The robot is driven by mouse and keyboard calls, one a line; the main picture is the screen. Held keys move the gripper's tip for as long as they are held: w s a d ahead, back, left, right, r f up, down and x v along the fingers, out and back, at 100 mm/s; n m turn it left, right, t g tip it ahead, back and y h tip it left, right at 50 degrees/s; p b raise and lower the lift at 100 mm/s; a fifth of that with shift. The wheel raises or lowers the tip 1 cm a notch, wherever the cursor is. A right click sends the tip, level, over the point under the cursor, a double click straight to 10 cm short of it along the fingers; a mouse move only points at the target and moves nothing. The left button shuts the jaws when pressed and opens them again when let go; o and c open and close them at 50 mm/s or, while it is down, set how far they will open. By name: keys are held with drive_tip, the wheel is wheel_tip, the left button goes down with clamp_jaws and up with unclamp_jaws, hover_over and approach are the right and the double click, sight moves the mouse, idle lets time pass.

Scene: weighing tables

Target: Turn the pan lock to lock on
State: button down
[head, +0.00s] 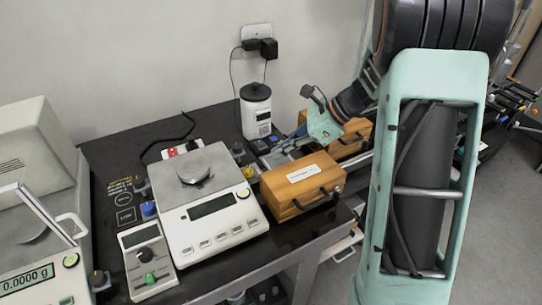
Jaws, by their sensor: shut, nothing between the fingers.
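The white balance (212,212) stands on the dark table with a round metal pan (194,166) on top and a dark display. I cannot tell for sure which part is the pan lock. A blue knob (149,209) sits at the balance's left side, beside dark labels on the table. A small control box (146,262) with a green knob (151,279) stands at its front left. My gripper (268,158) is shut and empty, behind and right of the balance, low near the wooden boxes. Its fingertips are small and partly hard to make out.
A wooden box (302,187) with a handle stands right of the balance, and another (350,140) behind it. A white-and-black canister (256,111) stands at the back. Another balance (40,275) reading 0.0000 g is at far left. A cable lies behind the balance.

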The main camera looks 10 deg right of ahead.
sight(250, 168)
drive_tip(key=shift+m, duration=0.5)
drive_tip(key=x, duration=0.6)
drive_tip(key=w+d+x, duration=0.1)
drive_tip(key=x, duration=0.2)
drive_tip(key=shift+w+a+f+b, duration=0.1)
drive_tip(key=shift+a+f+b, duration=0.1)
drive_tip(key=shift+f+b, duration=0.25)
drive_tip(key=shift+w+a+p, duration=0.2)
drive_tip(key=shift+p, duration=0.1)
drive_tip(key=shift+a, duration=0.15)
drive_tip(key=shift+w+r+n+p, duration=0.1)
drive_tip(key=shift+w+n+p, duration=0.05)
drive_tip(key=shift+n+p, duration=0.15)
drive_tip(key=n+g+p, duration=0.1)
drive_tip(key=n, duration=0.1)
drive_tip(key=n+g, duration=0.2)
drive_tip(key=n+g+p, duration=0.1)
drive_tip(key=shift+w+a+n+g+p, duration=0.3)
drive_tip(key=shift+w+a+n+p, duration=0.05)
drive_tip(key=shift+w+a+n, duration=0.05)
